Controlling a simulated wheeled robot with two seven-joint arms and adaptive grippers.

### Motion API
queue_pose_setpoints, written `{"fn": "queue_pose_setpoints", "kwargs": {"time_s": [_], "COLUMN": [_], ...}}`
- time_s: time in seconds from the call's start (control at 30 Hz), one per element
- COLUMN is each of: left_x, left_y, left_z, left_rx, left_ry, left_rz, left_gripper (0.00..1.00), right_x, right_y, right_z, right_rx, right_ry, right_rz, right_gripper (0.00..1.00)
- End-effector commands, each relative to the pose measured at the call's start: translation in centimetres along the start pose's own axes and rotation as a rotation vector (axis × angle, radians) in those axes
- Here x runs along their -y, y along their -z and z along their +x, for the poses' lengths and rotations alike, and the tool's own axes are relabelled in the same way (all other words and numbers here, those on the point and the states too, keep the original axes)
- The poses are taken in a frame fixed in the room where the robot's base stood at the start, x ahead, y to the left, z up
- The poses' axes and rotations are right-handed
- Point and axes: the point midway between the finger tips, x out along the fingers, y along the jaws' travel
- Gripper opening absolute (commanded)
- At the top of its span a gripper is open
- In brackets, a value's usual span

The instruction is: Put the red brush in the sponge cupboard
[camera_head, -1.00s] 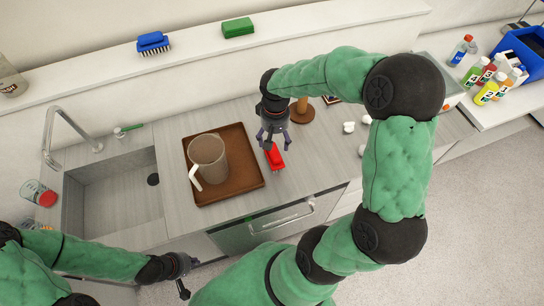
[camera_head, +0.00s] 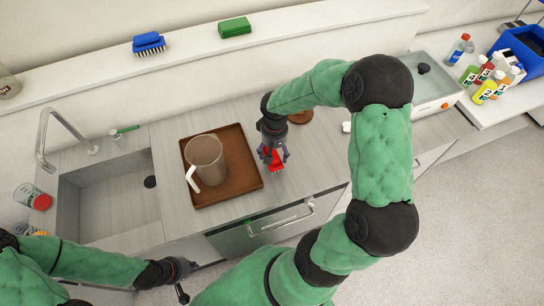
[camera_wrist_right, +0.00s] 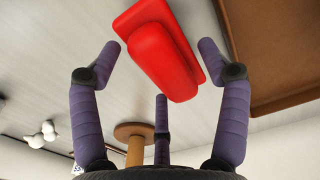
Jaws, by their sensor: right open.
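The red brush (camera_head: 277,164) lies on the counter, just right of the brown tray. In the right wrist view the red brush (camera_wrist_right: 163,52) sits ahead of my fingertips. My right gripper (camera_head: 272,155) is directly over the brush in the head view. In the right wrist view my right gripper (camera_wrist_right: 160,65) is open, its fingers spread on either side of the near part of the brush. I cannot tell if they touch it. My left gripper (camera_head: 184,279) is low at the left, in front of the counter, and empty. The sponge cupboard cannot be told for sure.
A brown tray (camera_head: 238,183) holds a jug (camera_head: 206,158). A blue brush (camera_head: 149,43) and a green sponge block (camera_head: 235,28) lie on the upper ledge. A cabinet door with a handle (camera_head: 285,217) is below the counter. The sink (camera_head: 110,195) is at left.

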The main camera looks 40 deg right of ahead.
Motion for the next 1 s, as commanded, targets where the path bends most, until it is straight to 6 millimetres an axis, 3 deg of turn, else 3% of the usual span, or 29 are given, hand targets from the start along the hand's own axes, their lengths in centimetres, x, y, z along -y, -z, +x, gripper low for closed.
{"fn": "queue_pose_setpoints", "kwargs": {"time_s": [0.03,0.23,0.37,0.4,0.67,0.87,1.0], "left_x": [0.0,0.0,0.0,0.0,0.0,-0.1,-0.3], "left_y": [0.0,0.0,0.0,0.0,0.0,0.0,0.0], "left_z": [0.0,0.0,0.0,0.0,-0.1,-0.3,-0.8], "left_rx": [0.0,0.0,0.0,0.0,0.0,0.0,0.0], "left_ry": [0.0,0.0,0.0,0.0,0.0,0.0,0.0], "left_rz": [0.0,0.0,0.0,0.0,0.0,0.0,0.0], "left_gripper": [0.0,0.0,0.0,0.0,0.0,0.0,0.0], "right_x": [0.0,0.0,0.0,0.0,0.0,0.0,0.0], "right_y": [0.0,0.0,0.0,0.0,0.0,0.1,-0.4], "right_z": [0.0,0.0,0.0,0.0,-0.2,-1.8,-3.9], "right_rx": [0.0,0.0,0.001,0.0,0.0,-0.002,-0.003], "right_ry": [0.0,0.0,0.0,0.0,0.0,0.0,0.0], "right_rz": [0.0,0.0,0.0,0.0,0.0,0.002,0.0], "right_gripper": [0.71,0.14,0.13,0.08,0.08,0.08,0.08]}}
